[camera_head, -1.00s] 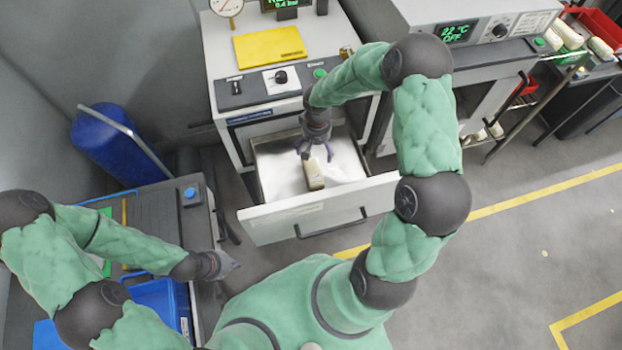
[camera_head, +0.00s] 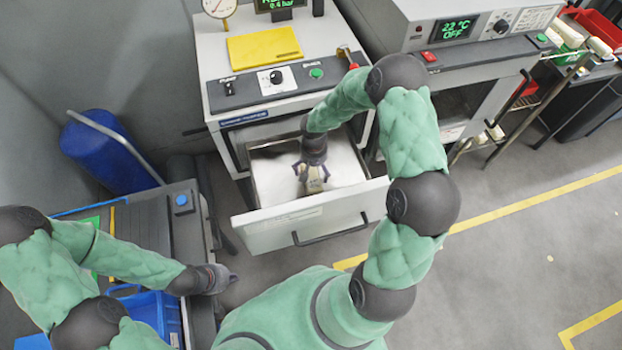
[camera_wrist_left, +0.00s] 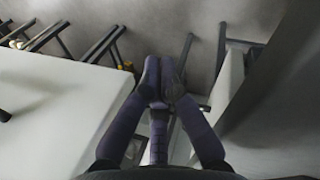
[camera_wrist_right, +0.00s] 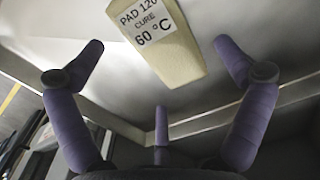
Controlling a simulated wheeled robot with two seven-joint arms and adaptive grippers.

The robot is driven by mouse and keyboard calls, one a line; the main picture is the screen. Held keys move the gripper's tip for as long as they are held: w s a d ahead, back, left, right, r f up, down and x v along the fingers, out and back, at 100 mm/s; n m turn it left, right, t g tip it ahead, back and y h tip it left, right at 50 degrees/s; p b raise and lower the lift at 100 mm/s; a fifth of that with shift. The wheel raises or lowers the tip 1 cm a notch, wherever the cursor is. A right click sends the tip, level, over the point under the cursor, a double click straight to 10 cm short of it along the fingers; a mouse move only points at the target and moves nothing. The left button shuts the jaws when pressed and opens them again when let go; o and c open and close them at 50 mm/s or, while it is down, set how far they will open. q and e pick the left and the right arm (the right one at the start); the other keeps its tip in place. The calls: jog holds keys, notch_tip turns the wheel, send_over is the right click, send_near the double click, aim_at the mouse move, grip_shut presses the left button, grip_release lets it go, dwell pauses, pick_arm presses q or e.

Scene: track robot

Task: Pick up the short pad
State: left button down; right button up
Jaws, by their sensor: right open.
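A pale cream pad (camera_head: 314,186) with a white label lies in the open drawer (camera_head: 345,172) of the middle machine. In the right wrist view the pad (camera_wrist_right: 182,68) shows its label, reading "PAD 120 CURE 60 °C". My right gripper (camera_head: 313,174) is over the pad in the drawer. In the right wrist view its fingers are spread wide, with the pad's near end between the two side fingers and not gripped. My left gripper (camera_head: 230,279) is empty beside the left cart, its fingertips drawn together (camera_wrist_left: 160,75).
The drawer's front wall (camera_head: 310,222) stands nearer to me than the pad. A yellow plate (camera_head: 266,46) lies on the machine top. A second machine (camera_head: 470,30) reading "22 °C OFF" stands to the right. A blue bin (camera_head: 150,310) is at lower left.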

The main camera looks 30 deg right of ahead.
aim_at(314, 175)
jog(key=f, duration=0.4)
jog(key=shift+s+f+b, duration=0.25)
jog(key=shift+s+b, duration=0.05)
jog(key=c, duration=1.1)
